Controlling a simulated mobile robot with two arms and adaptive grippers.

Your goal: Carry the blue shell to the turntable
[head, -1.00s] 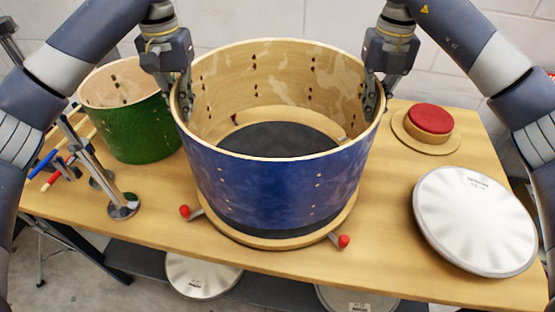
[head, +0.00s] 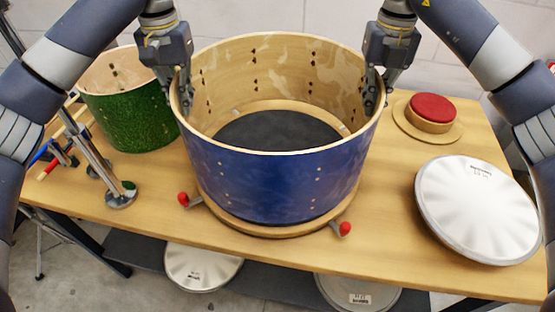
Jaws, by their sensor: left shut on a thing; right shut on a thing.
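The blue shell (head: 270,185) is an open drum shell with a pale wood inside, upright in the middle of the head view. My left gripper (head: 184,105) is shut on its left rim, and my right gripper (head: 372,105) is shut on its right rim. The turntable (head: 275,229) is a round wooden base with a dark top, seen through the shell and below its front edge. The shell is over it; I cannot tell whether they touch.
Red-tipped stops (head: 345,229) stick out at the turntable's front. A green shell (head: 130,105) and a metal stand (head: 112,180) are at the left. A red pad on a wooden disc (head: 432,112) and a silver drumhead (head: 478,210) lie at the right. More drumheads (head: 203,266) are below the table.

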